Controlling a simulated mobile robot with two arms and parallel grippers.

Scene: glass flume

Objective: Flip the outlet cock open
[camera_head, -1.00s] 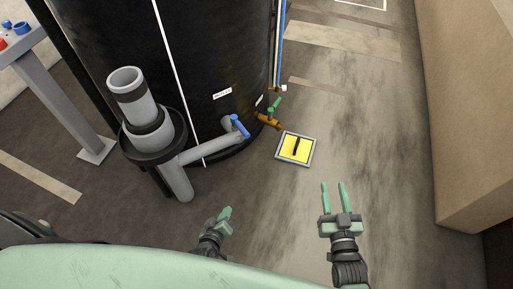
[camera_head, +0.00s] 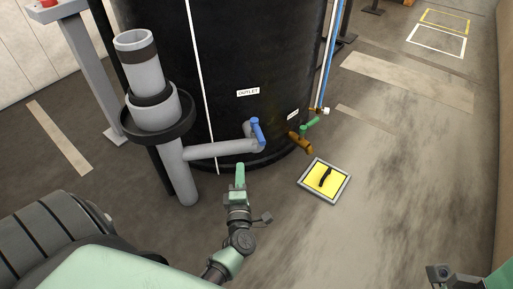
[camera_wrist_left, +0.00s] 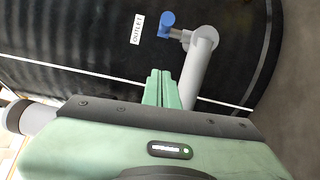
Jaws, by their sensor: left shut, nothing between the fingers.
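The outlet cock has a blue lever handle (camera_head: 257,131) on a grey pipe (camera_head: 215,148) low on the black tank (camera_head: 240,50), under the label OUTLET (camera_head: 248,92). The blue handle also shows in the left wrist view (camera_wrist_left: 167,24), beside the label and the grey pipe (camera_wrist_left: 199,65). My left gripper (camera_head: 240,168) is shut and empty, just below the pipe in the head view and apart from the handle. Its closed green fingers show in the left wrist view (camera_wrist_left: 161,88), pointing toward the tank. My right gripper is not in view.
A brass tap (camera_head: 300,142) with a green handle (camera_head: 310,126) sits right of the outlet. A framed yellow plate (camera_head: 324,181) lies on the floor. A grey standpipe with a dark collar (camera_head: 160,118) stands left.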

